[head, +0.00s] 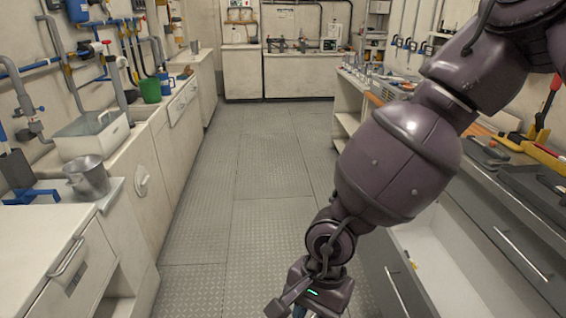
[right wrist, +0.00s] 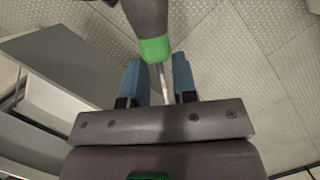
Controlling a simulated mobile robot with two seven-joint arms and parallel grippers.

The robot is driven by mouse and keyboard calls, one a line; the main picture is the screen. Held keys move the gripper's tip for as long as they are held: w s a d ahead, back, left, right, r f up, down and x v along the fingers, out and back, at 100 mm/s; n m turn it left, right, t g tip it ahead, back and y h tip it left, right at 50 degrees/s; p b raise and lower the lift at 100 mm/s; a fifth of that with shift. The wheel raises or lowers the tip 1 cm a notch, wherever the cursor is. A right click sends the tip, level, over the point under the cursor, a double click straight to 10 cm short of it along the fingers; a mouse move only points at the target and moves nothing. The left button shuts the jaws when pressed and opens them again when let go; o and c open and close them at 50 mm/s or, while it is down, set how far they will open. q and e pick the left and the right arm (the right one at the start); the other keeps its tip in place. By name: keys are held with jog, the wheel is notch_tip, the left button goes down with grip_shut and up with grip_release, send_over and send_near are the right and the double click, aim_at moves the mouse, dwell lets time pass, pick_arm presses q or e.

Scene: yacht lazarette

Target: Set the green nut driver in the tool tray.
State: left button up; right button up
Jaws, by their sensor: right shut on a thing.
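The nut driver (right wrist: 155,48) shows in the right wrist view, with a grey handle, a green collar and a thin metal shaft. My right gripper (right wrist: 158,84) is shut on its shaft between two blue fingers. In the head view my right gripper (head: 306,306) hangs low over the floor at the bottom edge, left of the open drawer; the driver is hardly visible there. A dark, shallow tray (head: 546,192) lies on the right bench at the right edge; I cannot tell for sure that it is the tool tray. My left gripper is out of view.
An open drawer (head: 440,268) with a pale interior juts out from the right bench. Tools lie on that bench. A left counter holds a metal bucket (head: 88,176), a clear bin (head: 92,134) and a green bucket (head: 150,90). The aisle floor (head: 230,200) is clear.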

jog(key=w+d+f+n+h, duration=0.2)
jog(key=d+f+n, duration=0.1)
jog(key=d+n, duration=0.65)
pick_arm(q)
jog(key=p, duration=0.1)
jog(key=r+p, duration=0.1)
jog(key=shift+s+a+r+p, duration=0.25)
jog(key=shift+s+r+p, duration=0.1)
jog(key=shift+p, duration=0.05)
pick_arm(e)
jog(key=w+d+r+m, duration=0.2)
jog(key=d+r+m, duration=0.1)
jog(key=d+r, duration=0.3)
jog(key=shift+d+r+t, duration=0.4)
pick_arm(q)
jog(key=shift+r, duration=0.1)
pick_arm(e)
jog(key=shift+w, duration=0.15)
